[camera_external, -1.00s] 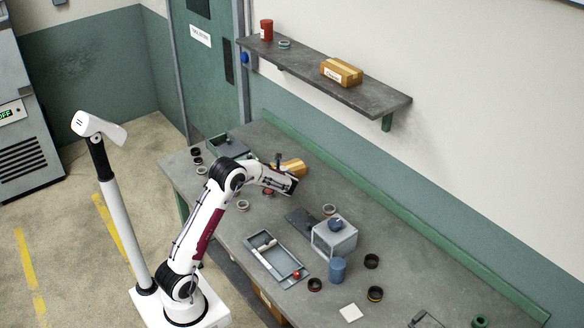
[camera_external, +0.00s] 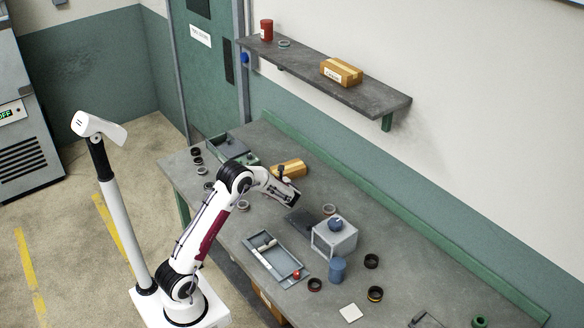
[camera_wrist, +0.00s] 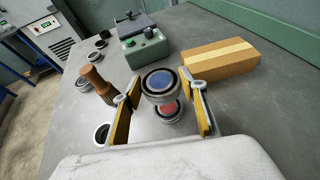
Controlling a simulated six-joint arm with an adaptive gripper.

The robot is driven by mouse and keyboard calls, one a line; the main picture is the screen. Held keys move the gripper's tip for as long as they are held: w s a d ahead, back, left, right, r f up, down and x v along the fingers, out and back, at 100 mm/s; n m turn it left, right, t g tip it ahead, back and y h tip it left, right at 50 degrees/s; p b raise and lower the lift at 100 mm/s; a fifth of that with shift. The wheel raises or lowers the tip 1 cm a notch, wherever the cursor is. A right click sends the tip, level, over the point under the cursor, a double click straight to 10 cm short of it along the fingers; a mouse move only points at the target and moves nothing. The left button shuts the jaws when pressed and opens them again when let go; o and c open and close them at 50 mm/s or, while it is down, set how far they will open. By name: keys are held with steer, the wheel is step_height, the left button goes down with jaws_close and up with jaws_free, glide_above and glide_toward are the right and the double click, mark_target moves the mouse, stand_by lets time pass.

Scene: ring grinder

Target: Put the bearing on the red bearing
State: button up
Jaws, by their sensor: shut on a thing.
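In the wrist view, a bearing with a blue face and a dark, metallic rim (camera_wrist: 161,84) sits between my gripper's yellow-padded fingers (camera_wrist: 159,81), which are shut on it. The red bearing (camera_wrist: 167,109), with a red centre and silver rim, shows just below it in the picture and is partly covered by it. I cannot tell whether the two touch. In the external view my gripper (camera_external: 291,195) is low over the bench, left of the grey block with the blue knob; the held bearing and the red bearing cannot be made out there.
A cardboard box (camera_wrist: 222,58) lies close behind on the right. A green control box (camera_wrist: 142,46) stands further back. A brown handled thing (camera_wrist: 98,84) and a dark ring (camera_wrist: 102,132) are to the left. A grey tray (camera_external: 264,270) lies nearer on the bench (camera_external: 225,235).

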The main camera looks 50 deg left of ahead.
steer(key=shift+f, duration=0.85)
steer(key=shift+f, duration=1.85)
steer(key=shift+f, duration=0.15)
steer(key=o, duration=1.3)
steer(key=v, duration=1.2)
